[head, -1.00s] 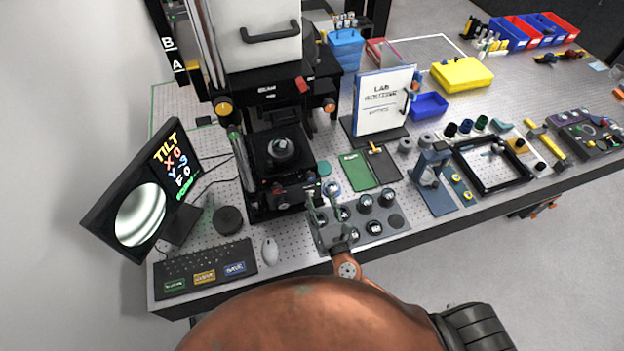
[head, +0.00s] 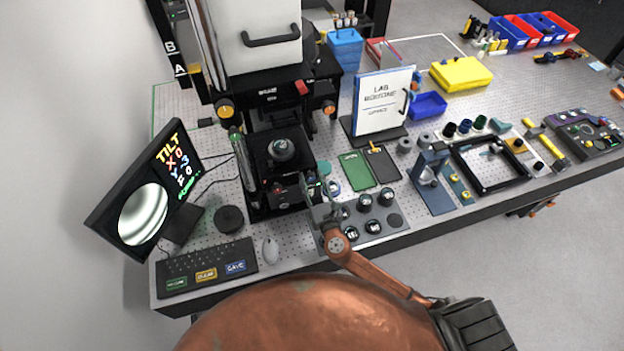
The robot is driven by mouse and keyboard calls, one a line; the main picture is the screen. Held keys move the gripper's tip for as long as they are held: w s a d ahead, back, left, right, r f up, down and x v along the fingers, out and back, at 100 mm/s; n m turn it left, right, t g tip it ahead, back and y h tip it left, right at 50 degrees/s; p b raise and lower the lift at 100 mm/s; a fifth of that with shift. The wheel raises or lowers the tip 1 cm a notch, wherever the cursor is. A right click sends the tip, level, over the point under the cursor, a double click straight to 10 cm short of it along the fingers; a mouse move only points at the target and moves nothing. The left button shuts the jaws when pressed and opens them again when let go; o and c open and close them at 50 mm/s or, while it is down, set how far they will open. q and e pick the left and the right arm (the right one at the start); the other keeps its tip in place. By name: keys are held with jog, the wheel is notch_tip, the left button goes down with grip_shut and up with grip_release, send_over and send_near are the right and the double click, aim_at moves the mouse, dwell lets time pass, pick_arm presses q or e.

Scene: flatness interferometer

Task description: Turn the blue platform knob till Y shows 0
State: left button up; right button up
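The tilt platform (head: 268,152) is black and carries a round grey piece (head: 281,150) under the instrument. Its front edge has small knobs, with a reddish one (head: 277,188) at the left. I cannot make out the blue knob clearly; the right front corner is partly covered by my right gripper (head: 314,186). The gripper's fingers point at that corner; whether they touch or grip a knob is not clear. My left gripper is out of view.
A grey holder (head: 368,226) with several round pieces stands right beside my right gripper. A green pad (head: 356,171) lies to the right of the platform.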

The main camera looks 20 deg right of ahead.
grip_shut()
dwell(0.3)
jog(key=shift+f+m+b, duration=0.15)
jog(key=shift+m+b, duration=1.2)
jog(key=shift+m, duration=0.25)
jog(key=shift+m+b, duration=1.1)
jog(key=shift+m, duration=0.8)
jog(key=shift+o, duration=0.9)
grip_release()
